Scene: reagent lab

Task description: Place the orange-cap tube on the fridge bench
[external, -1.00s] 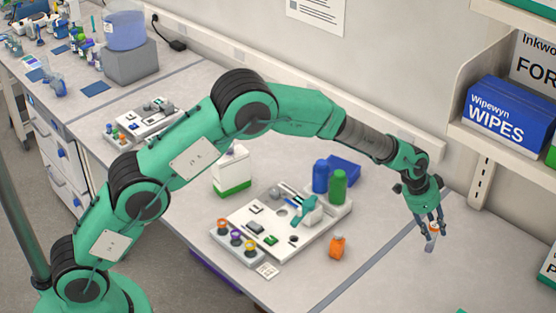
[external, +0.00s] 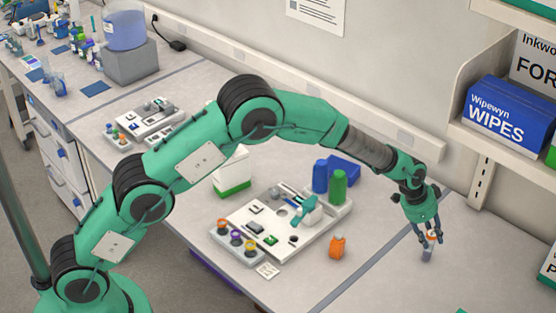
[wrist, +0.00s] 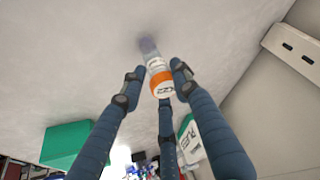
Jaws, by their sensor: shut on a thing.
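The orange-cap tube (external: 428,250) is in my gripper (external: 428,236) at the right of the external view, over the bench section right of the seam. The tube hangs below the fingers, close to upright. In the wrist view, my gripper's blue fingers (wrist: 158,85) close around the tube's orange cap (wrist: 162,84), and its clear body extends away toward the pale bench (wrist: 70,60). The tube's lower end looks at or just above the bench surface (external: 385,285); I cannot tell whether it touches.
An orange bottle (external: 337,247) stands left of the seam. A white tray station (external: 310,240) holds several items, with blue (external: 320,176) and green (external: 338,186) bottles behind. A shelf (external: 465,150) with a blue wipes box (external: 508,118) overhangs at right. Bench around the tube is clear.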

